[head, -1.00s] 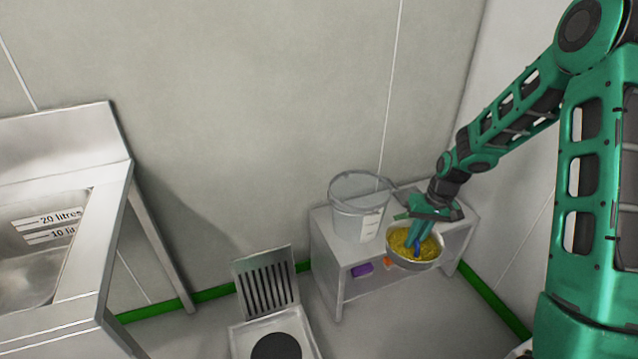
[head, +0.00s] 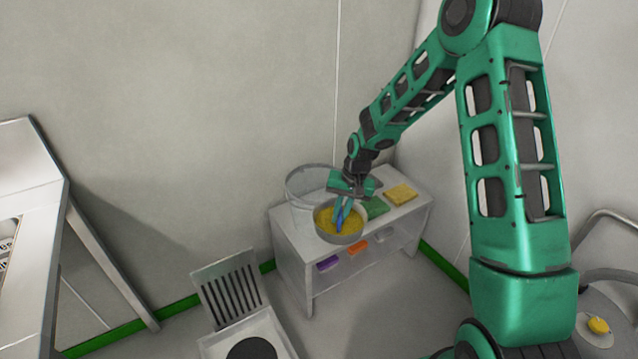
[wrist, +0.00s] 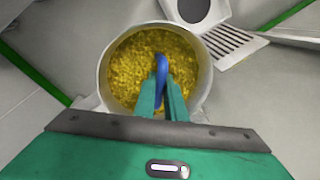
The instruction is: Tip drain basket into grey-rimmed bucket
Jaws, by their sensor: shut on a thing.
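The drain basket (head: 338,238) is a round silver bowl full of yellow granules. It hangs upright in front of and slightly right of the bucket, overlapping it in the head view. My gripper (head: 342,212) is shut on the basket's blue handle (wrist: 161,66) above the granules. The basket also fills the middle of the wrist view (wrist: 104,75). The grey-rimmed bucket (head: 299,188) is pale and see-through and stands on the left end of a small bench. Its lower right part is hidden by the basket.
The grey bench (head: 290,258) also carries a green pad (head: 377,208) and a yellow pad (head: 401,194). Purple (head: 327,263) and orange (head: 357,246) items lie on its lower shelf. A slatted stand (head: 230,293) is on the floor at left, beside a steel sink unit (head: 30,200).

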